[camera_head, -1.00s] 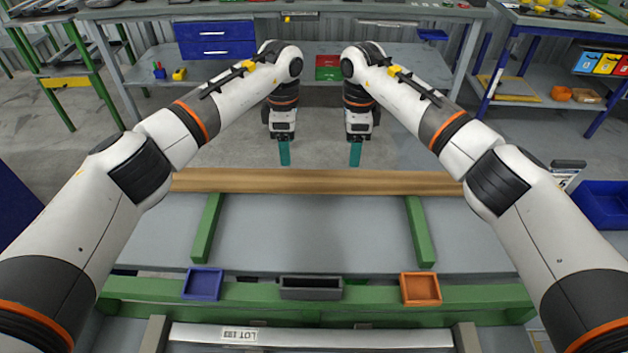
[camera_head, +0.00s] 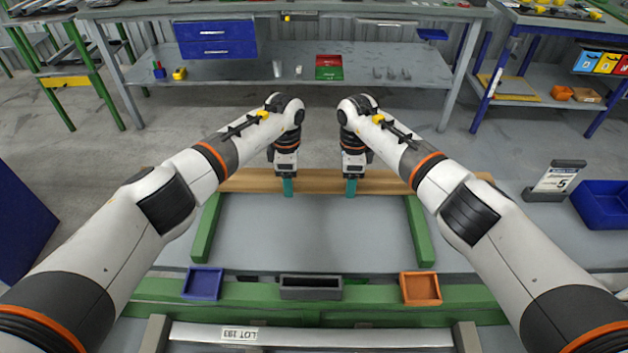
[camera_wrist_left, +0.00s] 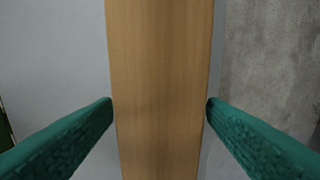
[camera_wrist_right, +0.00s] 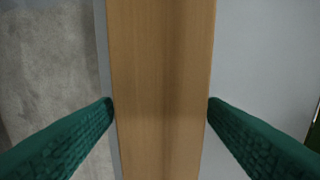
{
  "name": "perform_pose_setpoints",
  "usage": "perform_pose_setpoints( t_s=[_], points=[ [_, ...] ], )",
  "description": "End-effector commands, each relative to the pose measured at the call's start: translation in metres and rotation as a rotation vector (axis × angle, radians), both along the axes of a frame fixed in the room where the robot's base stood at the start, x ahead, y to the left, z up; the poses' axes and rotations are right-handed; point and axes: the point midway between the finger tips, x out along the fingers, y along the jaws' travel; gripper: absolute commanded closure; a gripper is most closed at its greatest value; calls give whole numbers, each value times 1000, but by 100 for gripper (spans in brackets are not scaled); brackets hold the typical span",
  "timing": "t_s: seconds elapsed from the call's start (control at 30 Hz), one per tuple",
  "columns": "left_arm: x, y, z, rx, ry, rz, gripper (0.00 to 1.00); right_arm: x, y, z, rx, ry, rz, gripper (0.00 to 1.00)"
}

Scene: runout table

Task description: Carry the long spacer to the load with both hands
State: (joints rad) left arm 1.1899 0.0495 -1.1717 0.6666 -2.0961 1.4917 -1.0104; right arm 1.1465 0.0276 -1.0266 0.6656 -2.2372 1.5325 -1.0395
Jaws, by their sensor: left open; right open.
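The long wooden spacer (camera_head: 320,181) lies crosswise at the far side of the grey table, over the far ends of two green bars. My left gripper (camera_head: 288,188) and right gripper (camera_head: 351,188) point down at its middle part, a short way apart. The left wrist view shows the spacer (camera_wrist_left: 160,60) between the left gripper's open green fingers (camera_wrist_left: 160,104). The right wrist view shows the spacer (camera_wrist_right: 160,60) between the right gripper's open fingers (camera_wrist_right: 160,104). Fingertips sit close to its edges; I cannot tell if they touch. My forearms hide parts of its ends.
Green bars (camera_head: 206,230) and (camera_head: 419,230) lie on the grey table (camera_head: 310,235). Blue (camera_head: 203,283), dark grey (camera_head: 311,288) and orange (camera_head: 420,288) bins line the green front beam. A silver piece labelled LOT 193 (camera_head: 310,337) lies nearest me. A sign (camera_head: 556,180) and blue bin (camera_head: 603,203) stand right.

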Motion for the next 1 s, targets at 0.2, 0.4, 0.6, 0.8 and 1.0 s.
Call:
perform_pose_setpoints(
  t_s=[0.2,0.4,0.6,0.8,1.0],
  points=[
    [0,0,0,0,0,0,60,0,0,0,0,0,0,60],
    [0,0,0,0,-1,0,93,0,0,0,0,0,0,93],
    [0,0,1,0,-1,1,100,0,0,1,0,0,0,100],
    [1,0,3,-1,-3,0,100,1,0,3,1,-2,0,100],
    [1,0,10,-1,-3,0,100,1,0,10,1,-2,0,100]
  ],
)
